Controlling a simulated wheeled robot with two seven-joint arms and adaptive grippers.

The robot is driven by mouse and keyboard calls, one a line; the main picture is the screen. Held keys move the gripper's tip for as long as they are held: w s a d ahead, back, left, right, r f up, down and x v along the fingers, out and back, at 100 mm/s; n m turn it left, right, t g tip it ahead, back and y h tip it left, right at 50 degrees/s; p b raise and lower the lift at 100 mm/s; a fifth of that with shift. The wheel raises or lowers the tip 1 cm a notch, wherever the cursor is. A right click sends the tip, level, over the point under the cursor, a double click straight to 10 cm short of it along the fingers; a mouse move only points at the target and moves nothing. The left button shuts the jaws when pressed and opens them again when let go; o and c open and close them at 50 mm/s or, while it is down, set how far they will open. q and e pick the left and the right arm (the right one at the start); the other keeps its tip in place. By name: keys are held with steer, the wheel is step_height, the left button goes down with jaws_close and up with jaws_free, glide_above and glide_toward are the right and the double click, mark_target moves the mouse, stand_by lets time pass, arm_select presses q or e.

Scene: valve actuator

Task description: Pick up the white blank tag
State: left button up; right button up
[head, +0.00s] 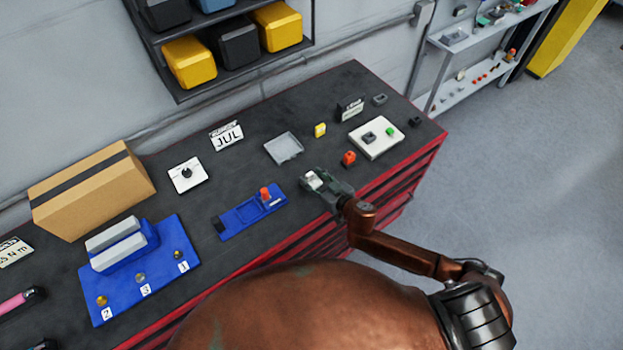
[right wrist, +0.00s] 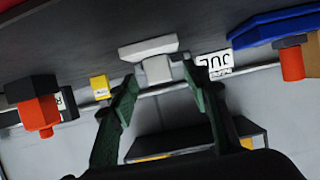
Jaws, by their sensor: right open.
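A small white piece (head: 312,180), which looks like the white blank tag, is at the workbench's front edge area. In the right wrist view it shows as a pale block on a wider flat base (right wrist: 149,48), against the dark bench top. My right gripper (head: 318,184) is over it. In the right wrist view my right gripper (right wrist: 160,76) is open, with a green-padded finger on either side of the block. I cannot tell whether the fingers touch it. Part of the piece is hidden by the gripper in the head view. My left gripper is not in view.
A blue holder (head: 240,218) with a red knob lies left of the gripper. A grey tray (head: 284,148) is behind it. A red-orange part (head: 349,158) and a white plate (head: 376,140) lie to its right. A cardboard box (head: 95,195) stands far left.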

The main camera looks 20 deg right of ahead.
steer(key=shift+w+a+f, duration=0.15)
steer(key=shift+w+f, duration=0.05)
steer(key=shift+w, duration=0.4)
steer(key=shift+w+a+f, duration=0.1)
steer(key=shift+w+f, duration=0.05)
steer(key=shift+w, duration=0.1)
steer(key=shift+f, duration=0.1)
steer(key=c, duration=0.7)
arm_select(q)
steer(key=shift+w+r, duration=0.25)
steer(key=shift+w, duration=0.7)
arm_select(e)
jaws_close()
